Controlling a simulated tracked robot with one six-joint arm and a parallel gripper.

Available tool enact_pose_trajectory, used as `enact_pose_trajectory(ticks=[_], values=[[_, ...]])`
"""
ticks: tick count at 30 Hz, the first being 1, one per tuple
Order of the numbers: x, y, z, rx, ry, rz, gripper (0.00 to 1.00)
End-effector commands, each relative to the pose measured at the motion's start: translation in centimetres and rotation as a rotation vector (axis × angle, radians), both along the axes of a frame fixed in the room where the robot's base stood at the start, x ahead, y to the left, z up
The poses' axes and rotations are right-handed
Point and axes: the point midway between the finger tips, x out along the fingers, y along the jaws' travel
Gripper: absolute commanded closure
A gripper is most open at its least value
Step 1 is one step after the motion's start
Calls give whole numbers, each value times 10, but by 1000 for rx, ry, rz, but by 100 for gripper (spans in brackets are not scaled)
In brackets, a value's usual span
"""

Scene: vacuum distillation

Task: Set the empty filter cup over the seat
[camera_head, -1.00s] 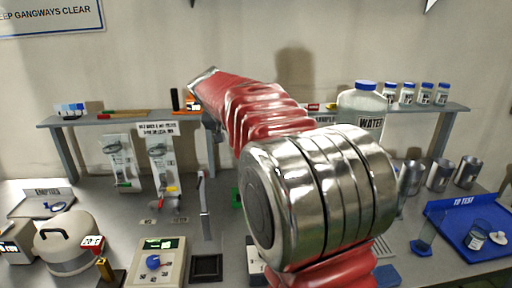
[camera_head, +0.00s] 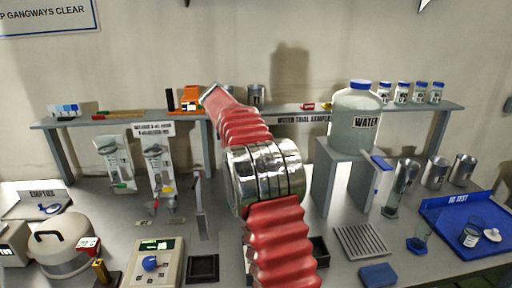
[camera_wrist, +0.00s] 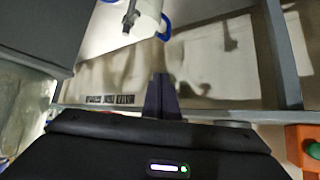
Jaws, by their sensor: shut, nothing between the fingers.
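My gripper (camera_wrist: 160,97) shows in the wrist view as two dark fingers together, shut and empty, with a pale surface beyond them. In the head view my red and silver arm hides it. I cannot tell for sure which thing is the filter cup or where the seat is. Metal cups stand on the bench at the right, among them a front one (camera_head: 437,173) and a far right one (camera_head: 464,168). Another metal cup (camera_head: 256,94) is on the shelf behind my arm. A white fitting with a blue loop (camera_wrist: 147,14) is at the top of the wrist view.
A water jug (camera_head: 354,122) stands on a grey stand. A blue tray (camera_head: 452,236) is at the right, a slotted rack (camera_head: 361,242) right of my arm. A lidded pot (camera_head: 63,250) and a control box (camera_head: 157,262) are at the left. The back shelf (camera_head: 290,117) crosses the wall.

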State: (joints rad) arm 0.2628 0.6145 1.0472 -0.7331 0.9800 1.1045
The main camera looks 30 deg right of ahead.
Motion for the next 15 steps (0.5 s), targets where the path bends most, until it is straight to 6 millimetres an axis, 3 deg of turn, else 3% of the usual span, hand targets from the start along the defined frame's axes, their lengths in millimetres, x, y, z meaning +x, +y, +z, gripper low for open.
enact_pose_trajectory(ticks=[15], values=[[6, -11, -13, 1, 3, 2, 100]])
